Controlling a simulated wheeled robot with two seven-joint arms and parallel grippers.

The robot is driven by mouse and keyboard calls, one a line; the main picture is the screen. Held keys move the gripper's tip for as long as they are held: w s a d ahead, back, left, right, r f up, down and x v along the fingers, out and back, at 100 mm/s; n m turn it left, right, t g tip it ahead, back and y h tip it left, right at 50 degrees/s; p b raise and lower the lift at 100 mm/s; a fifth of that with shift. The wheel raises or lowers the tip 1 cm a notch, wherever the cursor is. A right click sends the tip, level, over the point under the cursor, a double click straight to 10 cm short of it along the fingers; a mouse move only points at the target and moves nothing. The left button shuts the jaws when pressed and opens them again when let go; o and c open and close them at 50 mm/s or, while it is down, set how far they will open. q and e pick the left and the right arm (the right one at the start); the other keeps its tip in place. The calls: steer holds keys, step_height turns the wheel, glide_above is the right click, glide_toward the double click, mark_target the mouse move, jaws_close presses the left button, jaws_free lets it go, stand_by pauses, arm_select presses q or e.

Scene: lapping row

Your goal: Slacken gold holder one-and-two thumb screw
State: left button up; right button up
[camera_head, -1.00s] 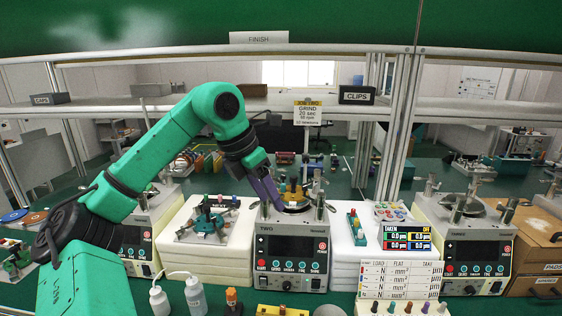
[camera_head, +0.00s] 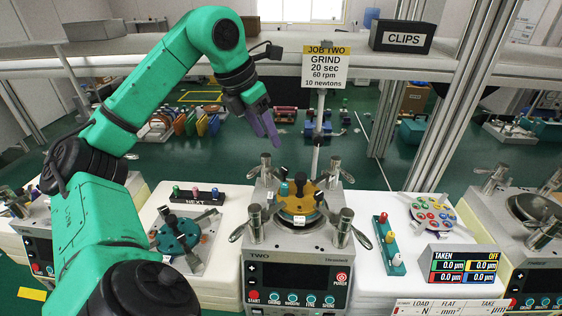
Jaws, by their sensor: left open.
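The gold holder (camera_head: 296,205) sits on the round plate of the machine marked TWO (camera_head: 290,240). Several small knobs stand up from it, dark ones and one teal one; which is the one-and-two thumb screw is too small to tell. A small white tag shows at its front edge. My left gripper (camera_head: 270,142) has purple fingers pointing down. It appears up and left of the gold holder in the picture, apart from it, open and empty. My right gripper is not in view.
Metal clamp posts with levers (camera_head: 342,228) surround the gold holder. A teal holder (camera_head: 178,236) lies on the white stand at left. A sign post rises behind machine TWO.

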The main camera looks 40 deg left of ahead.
arm_select(q)
steer(key=b, duration=0.2)
glide_toward(283, 169)
steer(key=f, duration=0.1)
steer(key=x, duration=0.7)
steer(key=shift+w, duration=0.25)
steer(key=shift+s+d+r, duration=0.1)
steer(key=shift+s+d, duration=0.05)
steer(key=shift+d, duration=0.05)
steer(key=shift+a, duration=0.1)
jaws_close()
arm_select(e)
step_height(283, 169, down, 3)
